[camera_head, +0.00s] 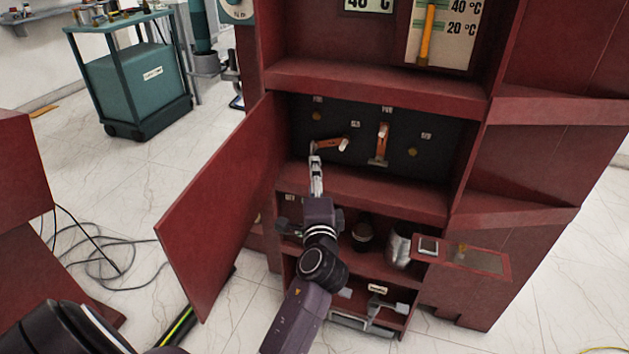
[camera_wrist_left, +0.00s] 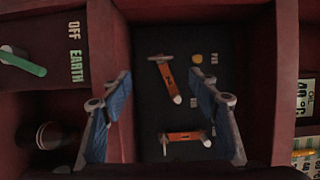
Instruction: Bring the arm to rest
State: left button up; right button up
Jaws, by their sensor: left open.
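My left gripper (camera_head: 316,172) is in front of the lower edge of the dark switch panel in the red cabinet, just below the left orange handle (camera_head: 328,145). In the left wrist view the left gripper (camera_wrist_left: 166,88) has its two blue-padded fingers spread apart, with nothing held between them. The left orange handle, also in the wrist view (camera_wrist_left: 164,76), lies nearly level on the panel. The right orange handle (camera_head: 382,140) stands upright; the wrist view shows it too (camera_wrist_left: 184,137). I cannot tell the exact gap between fingers and panel. My right gripper is not seen.
The open red cabinet door (camera_head: 218,210) stands left of my arm. A lower shelf holds a dark jar (camera_head: 363,232) and a metal cup (camera_head: 398,244). A small red flap (camera_head: 478,258) juts out at right. A teal cart (camera_head: 138,82) stands at the back left. Cables lie on the floor.

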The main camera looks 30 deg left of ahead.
pick_arm(q)
jog(key=shift+s+d, duration=0.2)
jog(key=shift+s, duration=0.15)
dwell(0.3)
